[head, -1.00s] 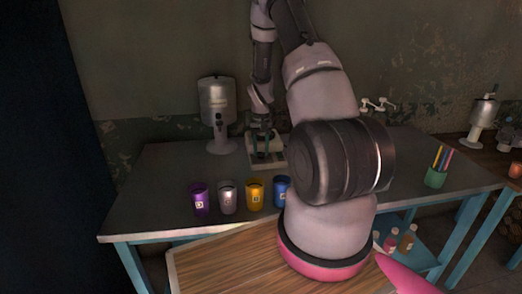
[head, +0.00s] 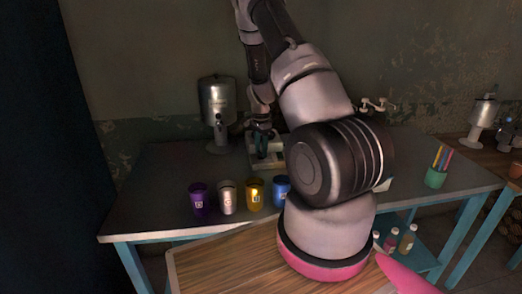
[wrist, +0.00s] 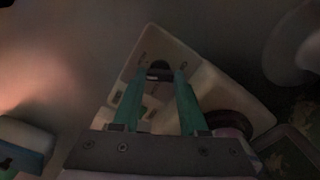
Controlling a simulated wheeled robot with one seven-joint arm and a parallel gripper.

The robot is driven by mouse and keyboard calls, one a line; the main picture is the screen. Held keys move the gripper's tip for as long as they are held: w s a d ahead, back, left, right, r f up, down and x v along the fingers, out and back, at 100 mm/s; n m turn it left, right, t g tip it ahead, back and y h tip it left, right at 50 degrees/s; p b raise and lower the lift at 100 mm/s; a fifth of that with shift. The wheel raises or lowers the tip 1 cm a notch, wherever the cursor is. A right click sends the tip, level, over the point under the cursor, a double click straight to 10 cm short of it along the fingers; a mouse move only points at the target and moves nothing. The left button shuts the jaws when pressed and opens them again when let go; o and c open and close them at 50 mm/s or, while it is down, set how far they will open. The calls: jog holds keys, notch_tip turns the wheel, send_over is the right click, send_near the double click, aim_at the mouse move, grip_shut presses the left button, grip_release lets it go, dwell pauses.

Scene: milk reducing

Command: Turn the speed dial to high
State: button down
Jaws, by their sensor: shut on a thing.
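A pale control box (head: 281,160) sits on the dark table, beside a silver machine. It also shows in the wrist view (wrist: 205,90), with a dark dial (wrist: 160,66) near its upper end. My gripper (head: 262,154) points down over the box. In the wrist view its green fingers (wrist: 165,76) are closed in around the dark dial. The fingertips hide part of the dial, and the markings beside it are too small and dim to read. A second dark round part (wrist: 228,123) shows on the box, right of the fingers.
The silver machine (head: 217,98) stands just left of the box. Purple (head: 198,202), silver (head: 227,199), yellow (head: 255,196) and blue (head: 281,186) cups stand along the table's front. A green pen cup (head: 436,179) is at the right.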

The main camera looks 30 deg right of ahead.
jog(key=m, duration=0.5)
jog(key=shift+w, duration=0.1)
jog(key=shift+m, duration=0.4)
jog(key=shift+c, duration=2.2)
grip_release()
notch_tip(320, 180, up, 11)
